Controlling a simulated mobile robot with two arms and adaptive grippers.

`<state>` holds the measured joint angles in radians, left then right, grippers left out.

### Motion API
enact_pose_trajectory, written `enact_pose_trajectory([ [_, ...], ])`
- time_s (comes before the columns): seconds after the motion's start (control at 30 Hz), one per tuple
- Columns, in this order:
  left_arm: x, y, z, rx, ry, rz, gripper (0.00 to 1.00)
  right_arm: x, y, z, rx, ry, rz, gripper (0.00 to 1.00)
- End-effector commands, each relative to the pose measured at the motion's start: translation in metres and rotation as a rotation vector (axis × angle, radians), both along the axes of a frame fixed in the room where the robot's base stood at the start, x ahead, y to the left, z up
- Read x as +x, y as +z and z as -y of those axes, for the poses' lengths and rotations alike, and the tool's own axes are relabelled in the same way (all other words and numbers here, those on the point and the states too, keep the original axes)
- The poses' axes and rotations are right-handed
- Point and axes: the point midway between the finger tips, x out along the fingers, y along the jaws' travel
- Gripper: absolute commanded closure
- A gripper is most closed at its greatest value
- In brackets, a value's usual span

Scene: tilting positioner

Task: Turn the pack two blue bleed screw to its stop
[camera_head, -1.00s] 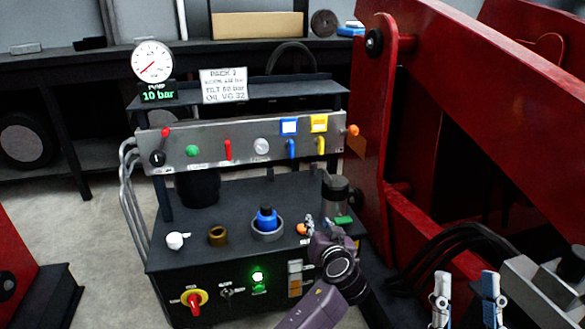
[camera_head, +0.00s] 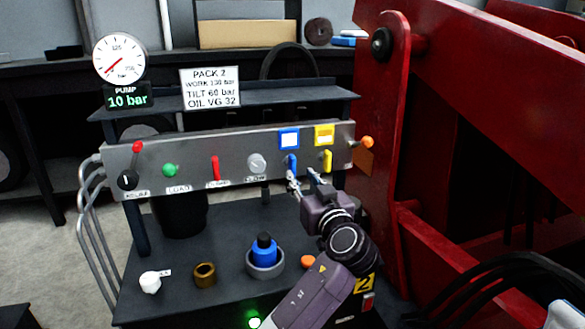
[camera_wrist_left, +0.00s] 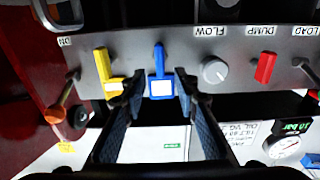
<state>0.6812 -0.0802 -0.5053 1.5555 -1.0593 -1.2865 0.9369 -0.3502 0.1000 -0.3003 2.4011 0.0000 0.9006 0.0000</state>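The pack two front panel (camera_head: 235,160) carries the blue bleed screw (camera_head: 291,164), a small blue lever below a blue-framed tag (camera_head: 289,139). My left gripper (camera_head: 304,179) is just in front of the panel, its fingers open beside and slightly below the blue screw. The left wrist view appears upside down: the blue screw (camera_wrist_left: 159,58) sits between and a little beyond the open fingertips (camera_wrist_left: 158,77), with no visible contact. The blue tag (camera_wrist_left: 161,88) lies between the fingertips there. My right gripper is not visible.
A yellow lever (camera_head: 327,160) is close to the right of the blue one; a flow knob (camera_head: 257,163) and red dump lever (camera_head: 215,168) are left. The pump display (camera_head: 128,97) reads 10 bar. A red machine frame (camera_head: 382,130) stands close right.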

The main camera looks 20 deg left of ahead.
Motion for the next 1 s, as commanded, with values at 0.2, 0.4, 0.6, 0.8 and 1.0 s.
enact_pose_trajectory([
  [0.2, 0.03, -0.001, -0.022, 0.002, 0.002, 0.001, 0.72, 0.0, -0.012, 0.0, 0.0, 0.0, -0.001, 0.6],
  [0.4, 0.048, -0.001, -0.033, 0.0, 0.001, 0.0, 0.72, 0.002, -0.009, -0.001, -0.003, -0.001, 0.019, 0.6],
  [0.6, 0.052, -0.001, -0.035, -0.001, -0.001, -0.001, 0.72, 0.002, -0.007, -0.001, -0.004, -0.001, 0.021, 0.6],
  [0.8, 0.052, -0.001, -0.035, -0.001, -0.001, -0.002, 0.79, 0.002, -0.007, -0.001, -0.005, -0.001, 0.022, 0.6],
  [1.0, 0.051, -0.001, -0.035, -0.001, -0.001, -0.002, 1.0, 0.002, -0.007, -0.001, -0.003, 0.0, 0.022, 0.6],
])
